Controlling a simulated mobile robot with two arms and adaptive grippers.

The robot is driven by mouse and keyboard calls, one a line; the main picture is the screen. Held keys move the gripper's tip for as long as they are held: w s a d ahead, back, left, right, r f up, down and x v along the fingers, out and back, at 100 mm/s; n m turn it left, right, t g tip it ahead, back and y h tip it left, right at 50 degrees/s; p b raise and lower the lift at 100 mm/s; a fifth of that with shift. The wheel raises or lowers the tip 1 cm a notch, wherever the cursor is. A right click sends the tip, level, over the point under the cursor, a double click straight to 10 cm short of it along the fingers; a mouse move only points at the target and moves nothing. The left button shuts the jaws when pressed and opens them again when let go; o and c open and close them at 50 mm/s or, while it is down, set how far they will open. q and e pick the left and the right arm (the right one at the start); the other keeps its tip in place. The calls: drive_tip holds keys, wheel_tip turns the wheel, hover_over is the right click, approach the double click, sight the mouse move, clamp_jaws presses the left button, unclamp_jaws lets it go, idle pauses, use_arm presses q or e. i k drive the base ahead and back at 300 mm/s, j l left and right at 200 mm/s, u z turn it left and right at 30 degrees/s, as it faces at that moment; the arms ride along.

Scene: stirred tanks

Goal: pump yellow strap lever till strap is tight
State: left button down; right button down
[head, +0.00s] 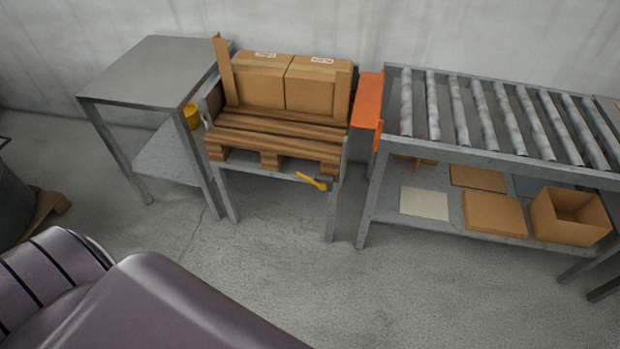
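The yellow lever (311,180) sticks out to the left from a dark ratchet body (325,182) at the front edge of the stand, near its right leg. Its handle tilts slightly up at the left end. Above it a wooden pallet (270,137) lies on the grey metal stand (231,198). Two cardboard boxes, the left one (258,83) and the right one (314,85), stand side by side at the back of the pallet. I cannot make out a strap over the boxes. Neither gripper shows in the head view.
An orange panel (367,98) and a roller conveyor (484,112) are at the right, with an open box (570,216) below. The floor in front is clear.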

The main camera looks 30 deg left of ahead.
sight(322, 186)
drive_tip(key=i+l+u, duration=0.25)
drive_tip(key=i+l, duration=0.15)
drive_tip(key=i+l+u, duration=0.2)
drive_tip(key=i+l, duration=0.15)
drive_tip(key=i+l+u, duration=0.25)
drive_tip(key=l, duration=0.4)
drive_tip(key=i+j, duration=0.05)
drive_tip(key=i, duration=0.05)
